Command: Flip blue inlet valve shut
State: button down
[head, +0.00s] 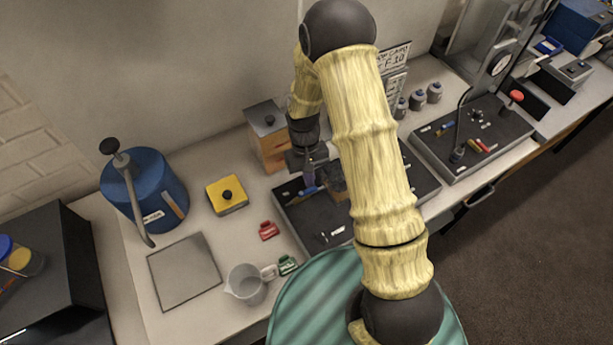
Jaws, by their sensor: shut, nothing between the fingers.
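My gripper (309,178) is shut and empty, pointing down over the near dark panel (300,222) on the bench. A small blue lever (297,195) lies on this panel, just below and left of my fingertips; I cannot tell whether they touch it. A dark block stands beside the fingers on the right, partly behind my arm. My arm hides much of the panel's right part. Another small blue piece (446,127) is on the far dark panel, near a red lever and a yellow one. I cannot tell from here how either valve is set.
A wooden box (268,146) with a dark lid stands close behind my gripper. A blue tank (145,190), a yellow block (227,194), a red clip (268,230), a green clip (288,265) and a clear jug (247,284) are to the left. Several grey jars stand behind the panels.

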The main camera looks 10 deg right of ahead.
jog(key=m, duration=0.1)
jog(key=s+d+m+b, duration=0.1)
jog(key=m, duration=0.1)
jog(key=shift+y, duration=0.4)
jog(key=m, duration=0.2)
jog(key=s+m, duration=0.1)
jog(key=shift+d+m+y, duration=0.3)
jog(key=shift+m+y, duration=0.1)
jog(key=shift+s, duration=0.3)
jog(key=shift+s+b, duration=0.1)
jog(key=shift+b, duration=0.2)
jog(key=shift+w+a, duration=0.35)
jog(key=shift+a, duration=0.3)
jog(key=shift+r, duration=0.1)
